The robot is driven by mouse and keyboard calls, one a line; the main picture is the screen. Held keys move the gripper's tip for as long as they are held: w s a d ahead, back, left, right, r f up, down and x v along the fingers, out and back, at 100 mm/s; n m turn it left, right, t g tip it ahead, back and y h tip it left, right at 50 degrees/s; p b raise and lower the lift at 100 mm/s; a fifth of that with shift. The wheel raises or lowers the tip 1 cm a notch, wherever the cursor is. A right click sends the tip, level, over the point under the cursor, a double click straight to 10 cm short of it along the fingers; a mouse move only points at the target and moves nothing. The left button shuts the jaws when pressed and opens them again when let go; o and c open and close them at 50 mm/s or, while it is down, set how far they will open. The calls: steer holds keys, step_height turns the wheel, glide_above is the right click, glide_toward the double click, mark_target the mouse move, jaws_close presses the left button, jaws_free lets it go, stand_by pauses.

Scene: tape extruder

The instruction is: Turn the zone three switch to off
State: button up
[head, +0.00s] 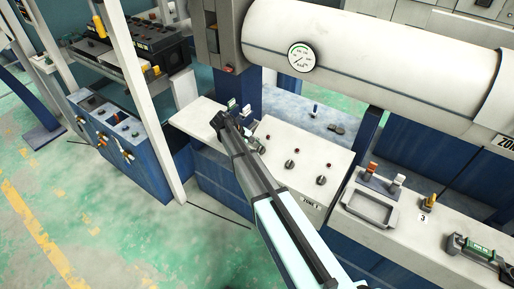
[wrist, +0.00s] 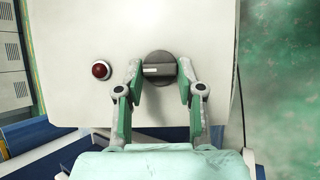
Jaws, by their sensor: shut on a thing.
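In the wrist view a round dark grey switch knob (wrist: 159,58) with a raised bar sits on the pale panel. A white mark on the bar lies level, on its left half. My gripper (wrist: 160,72) has its two green-padded fingers on either side of the knob, shut on it. In the head view my gripper (head: 234,118) is at the far left part of the sloped panel (head: 275,180), and the arm hides the switch there. Which zone this switch is cannot be read.
A red lamp (wrist: 101,69) is left of the knob in the wrist view. Two more knobs, a middle one (head: 290,165) and a right one (head: 321,180), stand along the panel. A white cylinder with a gauge (head: 300,57) lies behind. Green floor is open at left.

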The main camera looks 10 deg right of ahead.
steer(key=o, duration=1.1)
steer(key=shift+o, duration=0.2)
steer(key=v, duration=1.2)
